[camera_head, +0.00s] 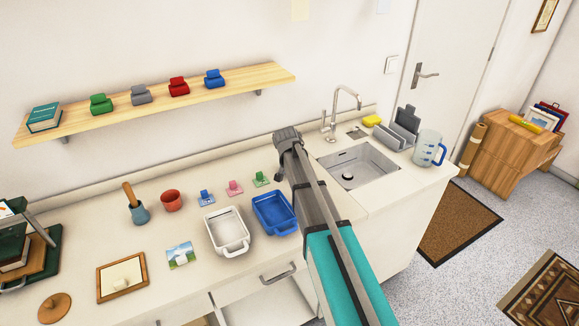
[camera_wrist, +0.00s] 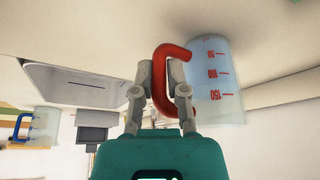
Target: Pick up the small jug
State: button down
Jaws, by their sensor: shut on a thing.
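The small jug (camera_wrist: 222,85) is clear, with red measuring marks and a red handle (camera_wrist: 160,85). It shows in the wrist view right of centre, with its marks running downward in that turned picture. My gripper (camera_wrist: 166,72) has its two fingers on either side of the red handle and is shut on it. In the head view my gripper (camera_head: 287,138) is over the counter's back, left of the sink, and the small jug is hidden there behind my arm. I cannot tell whether its base touches the counter.
A larger jug with a blue handle (camera_head: 428,149) stands right of the sink (camera_head: 358,166), near a grey rack (camera_head: 398,136). The tap (camera_head: 335,112) rises behind the sink. A wooden shelf (camera_head: 155,99) hangs above. White (camera_head: 228,232) and blue (camera_head: 274,213) dishes sit left of my arm.

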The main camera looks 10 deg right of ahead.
jog(key=shift+r+p, duration=0.35)
jog(key=shift+p, duration=0.05)
jog(key=shift+r+p, duration=1.35)
jog(key=shift+r, duration=0.05)
jog(key=s+d+r+p, duration=0.1)
jog(key=s+r+p, duration=0.8)
jog(key=s, duration=0.4)
jog(key=shift+s+r, duration=0.2)
jog(key=shift+s, duration=0.15)
jog(key=shift+s+d, duration=0.1)
dwell(0.7)
